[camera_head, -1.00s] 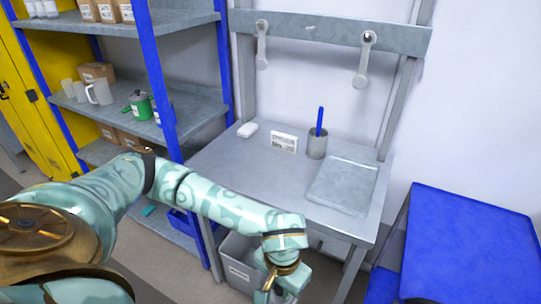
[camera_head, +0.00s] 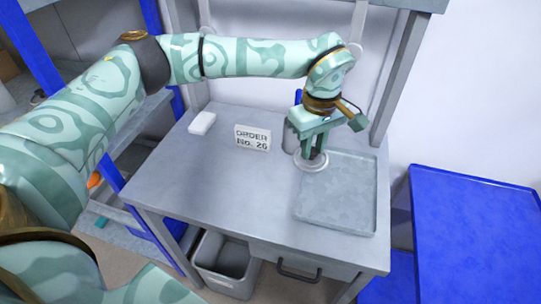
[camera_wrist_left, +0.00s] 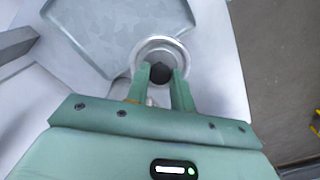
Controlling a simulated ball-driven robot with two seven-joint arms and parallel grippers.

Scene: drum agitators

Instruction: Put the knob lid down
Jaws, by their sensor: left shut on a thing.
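The knob lid (camera_head: 312,164) is a round, pale grey disc with a raised rim. In the left wrist view it (camera_wrist_left: 160,43) has a black knob (camera_wrist_left: 160,73) between my fingers. My left gripper (camera_head: 312,154) points down and is shut on that knob. In the head view the lid overlaps the back left corner of the grey tray (camera_head: 340,205); I cannot tell whether it touches the tray or hovers. The gripper partly hides a grey cup (camera_head: 291,138) behind it. My right gripper is not in view.
An order card (camera_head: 253,138) and a white block (camera_head: 202,122) stand on the grey table (camera_head: 215,172), whose left front is clear. A blue surface (camera_head: 475,230) lies to the right. A shelf with blue posts is at left, and a grey bin (camera_head: 226,262) stands below.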

